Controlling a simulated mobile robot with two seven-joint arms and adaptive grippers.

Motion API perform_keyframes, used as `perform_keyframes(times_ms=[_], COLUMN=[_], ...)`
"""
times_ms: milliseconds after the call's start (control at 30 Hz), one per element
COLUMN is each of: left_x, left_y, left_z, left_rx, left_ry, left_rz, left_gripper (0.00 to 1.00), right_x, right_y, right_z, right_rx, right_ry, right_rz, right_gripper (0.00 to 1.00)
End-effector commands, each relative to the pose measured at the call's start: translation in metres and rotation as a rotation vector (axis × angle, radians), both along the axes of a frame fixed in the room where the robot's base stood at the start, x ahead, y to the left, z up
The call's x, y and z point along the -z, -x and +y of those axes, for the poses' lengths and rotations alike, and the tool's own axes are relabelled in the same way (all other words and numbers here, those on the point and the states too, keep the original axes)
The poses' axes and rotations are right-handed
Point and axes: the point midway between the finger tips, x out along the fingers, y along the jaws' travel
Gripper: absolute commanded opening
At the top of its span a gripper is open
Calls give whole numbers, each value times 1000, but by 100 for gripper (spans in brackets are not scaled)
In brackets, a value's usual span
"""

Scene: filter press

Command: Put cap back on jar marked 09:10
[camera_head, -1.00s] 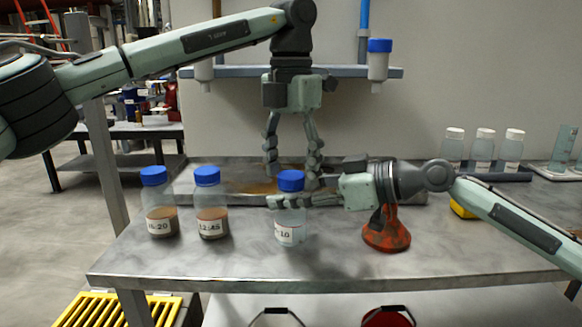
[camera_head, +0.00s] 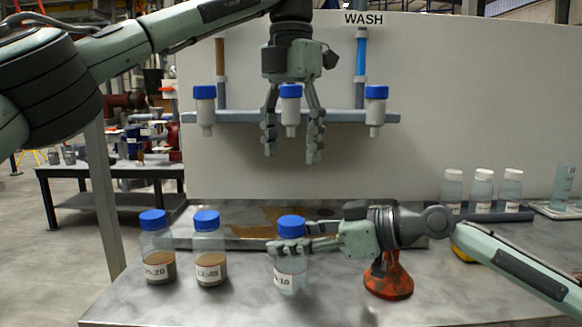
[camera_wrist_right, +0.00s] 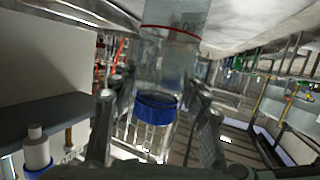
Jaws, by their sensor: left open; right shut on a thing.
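The jar (camera_head: 291,272) stands upright on the metal bench, and its partly hidden label ends in "10". Its blue cap (camera_head: 290,226) sits on its mouth; I cannot tell how tightly. My right gripper (camera_head: 283,248) is shut around the jar's upper body, just below the cap. The right wrist view shows the jar (camera_wrist_right: 178,55) upside down between my fingers, with "09" partly readable and the blue cap (camera_wrist_right: 155,108) on it. My left gripper (camera_head: 292,154) is open and empty, fingers pointing down, well above the cap and apart from it.
Two capped jars with brown sediment, one jar (camera_head: 157,252) and another jar (camera_head: 209,250), stand to the left. A red-orange stand (camera_head: 388,277) is under my right wrist. Small white-capped bottles (camera_head: 481,189) are at the right. A rail (camera_head: 250,117) with blue-capped bottles hangs behind.

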Motion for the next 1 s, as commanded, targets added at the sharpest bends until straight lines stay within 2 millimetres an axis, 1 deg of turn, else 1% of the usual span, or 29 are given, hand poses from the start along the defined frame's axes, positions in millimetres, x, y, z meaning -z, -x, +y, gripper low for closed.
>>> perform_keyframes(times_ms=[300, 333, 500, 833, 933, 1000], left_x=[-3, -3, -3, -3, -3, -3], left_y=[0, 0, 0, 0, 0, 0], left_z=[0, 0, 0, 0, 0, 0], left_rx=[0, 0, 0, 0, 0, 0], left_ry=[0, 0, 1, 1, 1, 1], left_rz=[0, 0, 1, 1, 1, 1], left_gripper=[64, 64, 64, 64, 64, 64], right_x=[0, 0, 0, 0, -3, -6], right_y=[0, 0, 0, 1, 3, 7], right_z=[0, 0, 0, -2, -10, -20], right_rx=[-1, -1, -1, 0, 2, 4], right_ry=[0, 0, 0, 0, 0, -1], right_rz=[0, 0, 0, 0, 0, 2], right_gripper=[0, 48, 69, 70, 70, 70])
